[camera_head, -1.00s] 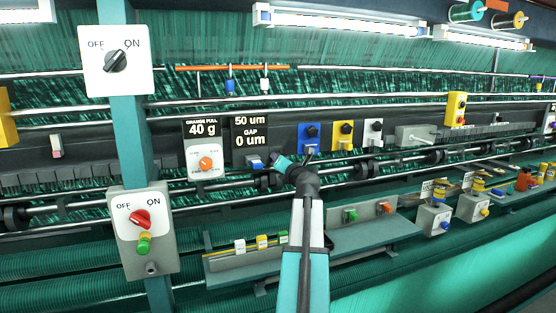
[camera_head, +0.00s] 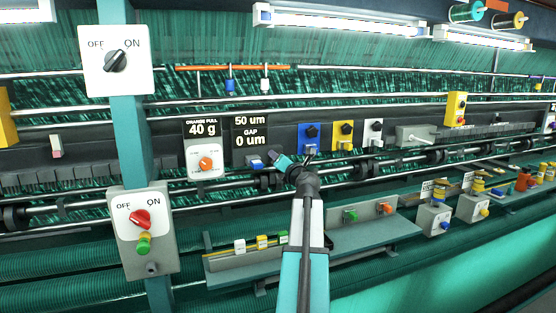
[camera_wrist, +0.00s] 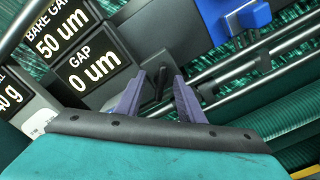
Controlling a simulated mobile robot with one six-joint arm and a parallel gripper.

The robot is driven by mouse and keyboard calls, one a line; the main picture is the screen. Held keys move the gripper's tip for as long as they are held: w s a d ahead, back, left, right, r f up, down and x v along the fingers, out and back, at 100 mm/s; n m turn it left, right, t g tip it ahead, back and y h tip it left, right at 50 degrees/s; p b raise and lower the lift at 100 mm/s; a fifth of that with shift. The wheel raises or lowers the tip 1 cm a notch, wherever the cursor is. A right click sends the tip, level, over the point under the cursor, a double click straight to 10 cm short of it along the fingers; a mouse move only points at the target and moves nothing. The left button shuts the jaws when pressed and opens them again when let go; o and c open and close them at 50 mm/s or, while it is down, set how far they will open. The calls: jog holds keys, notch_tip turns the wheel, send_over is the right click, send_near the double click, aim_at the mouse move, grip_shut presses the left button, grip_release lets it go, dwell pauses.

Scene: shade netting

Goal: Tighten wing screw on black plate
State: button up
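In the wrist view, my gripper (camera_wrist: 160,95) has its two purple fingers apart. A dark upright wing or lever (camera_wrist: 159,84), which looks like the wing screw, shows between the fingers. A gap seems to remain on both sides of it, and I cannot tell its depth relative to the fingertips. The dark surface behind it (camera_wrist: 153,32) looks like the black plate. In the head view, my gripper (camera_head: 275,162) is small, below and right of the gap display, and my wrist hides the wing screw there.
The display reading 50 um and GAP 0 um (camera_head: 249,133) is close to the gripper. Blue (camera_head: 302,147), yellow (camera_head: 337,142) and white (camera_head: 368,137) plates with black knobs stand to the right. Metal rails run beside the gripper. An orange dial box (camera_head: 205,172) is at left.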

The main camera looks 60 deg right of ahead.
jog(key=shift+v, duration=1.55)
jog(key=shift+f, duration=0.1)
jog(key=m+b, duration=2.9)
jog(key=m, duration=0.7)
